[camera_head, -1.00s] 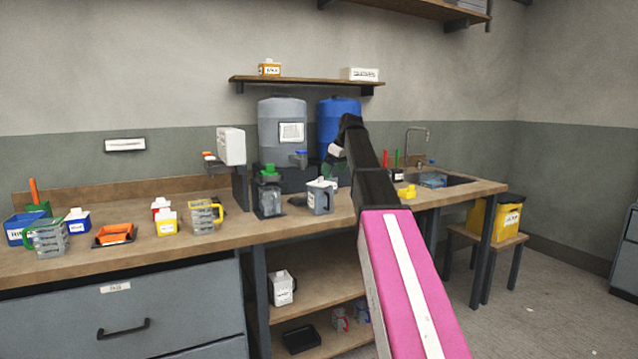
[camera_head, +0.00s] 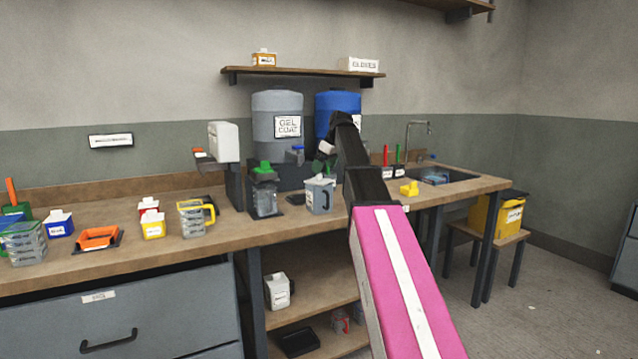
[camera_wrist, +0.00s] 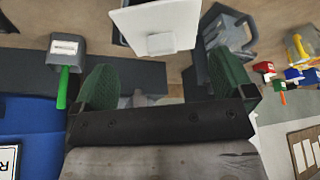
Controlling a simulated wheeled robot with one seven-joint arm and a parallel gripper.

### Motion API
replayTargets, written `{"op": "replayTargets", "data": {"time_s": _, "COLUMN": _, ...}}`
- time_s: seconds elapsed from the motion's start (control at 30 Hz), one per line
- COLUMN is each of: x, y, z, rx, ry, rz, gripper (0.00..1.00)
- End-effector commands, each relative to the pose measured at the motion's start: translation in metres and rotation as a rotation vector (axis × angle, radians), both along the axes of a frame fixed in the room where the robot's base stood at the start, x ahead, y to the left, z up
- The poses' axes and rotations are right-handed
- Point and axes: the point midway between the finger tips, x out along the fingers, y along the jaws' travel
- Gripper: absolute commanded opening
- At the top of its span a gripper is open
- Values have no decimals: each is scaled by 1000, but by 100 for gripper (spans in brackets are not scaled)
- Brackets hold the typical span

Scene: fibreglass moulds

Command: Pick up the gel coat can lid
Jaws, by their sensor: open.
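A white square lid (camera_wrist: 150,14) with a small block-shaped knob (camera_wrist: 160,43) shows at the top centre of the wrist view, just beyond my fingertips. In the head view what looks like the same lid (camera_head: 319,182) sits on top of a grey can (camera_head: 319,201) with a label and a handle. My gripper (camera_wrist: 165,76) is open, with its two green fingers spread and nothing held between them. I cannot tell whether a finger touches the lid.
A dark stand with a green-topped clear container (camera_head: 265,196) is left of the can. A grey drum (camera_head: 278,118) and a blue drum (camera_head: 336,103) stand behind. Bare bench (camera_head: 230,236) shows in front.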

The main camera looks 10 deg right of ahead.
Motion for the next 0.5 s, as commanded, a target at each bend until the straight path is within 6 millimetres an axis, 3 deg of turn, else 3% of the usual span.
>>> {"op": "replayTargets", "data": {"time_s": 0.33, "x": 12, "y": 16, "z": -36, "rx": 0, "ry": 1, "rz": 0, "gripper": 100}}
{"op": "replayTargets", "data": {"time_s": 0.5, "x": 15, "y": 19, "z": -45, "rx": 0, "ry": 0, "rz": 0, "gripper": 100}}
